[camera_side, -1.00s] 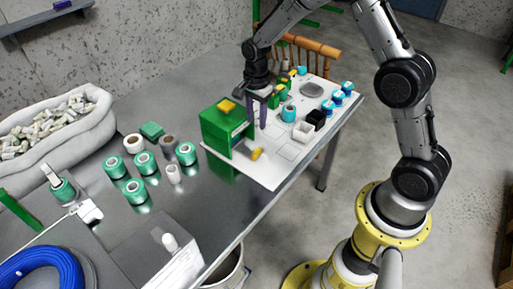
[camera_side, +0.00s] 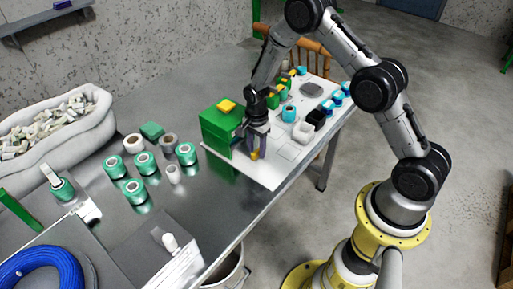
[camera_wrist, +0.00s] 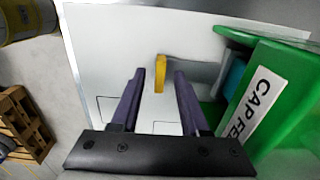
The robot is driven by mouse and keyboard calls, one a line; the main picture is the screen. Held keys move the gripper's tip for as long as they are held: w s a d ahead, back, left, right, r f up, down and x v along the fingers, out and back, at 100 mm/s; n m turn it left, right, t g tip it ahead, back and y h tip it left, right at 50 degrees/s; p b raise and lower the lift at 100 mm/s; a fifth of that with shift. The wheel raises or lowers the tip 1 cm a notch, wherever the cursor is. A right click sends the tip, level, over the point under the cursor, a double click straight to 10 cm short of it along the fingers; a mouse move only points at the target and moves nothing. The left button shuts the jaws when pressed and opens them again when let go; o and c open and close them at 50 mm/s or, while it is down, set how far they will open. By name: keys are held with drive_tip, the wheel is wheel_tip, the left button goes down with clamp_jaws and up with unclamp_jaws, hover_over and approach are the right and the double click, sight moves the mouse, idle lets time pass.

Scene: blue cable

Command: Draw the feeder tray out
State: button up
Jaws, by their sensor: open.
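The green cap feeder (camera_side: 218,130) stands on the white board, with a yellow block on top. In the wrist view its green housing (camera_wrist: 275,85) with a white label fills the right side. A grey tray (camera_wrist: 195,73) juts from its opening, ending in a yellow handle (camera_wrist: 160,75). My gripper (camera_wrist: 159,78) is open, its purple fingers on either side of the handle in this view; I cannot tell whether they touch it. In the side view my gripper (camera_side: 254,148) is low in front of the feeder, and the handle (camera_side: 255,155) shows at its fingertips.
The white board (camera_side: 285,165) is clear toward its front right edge. Several green spools (camera_side: 146,163) stand on the metal table at left.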

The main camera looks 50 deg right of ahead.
clamp_jaws()
idle(1.4)
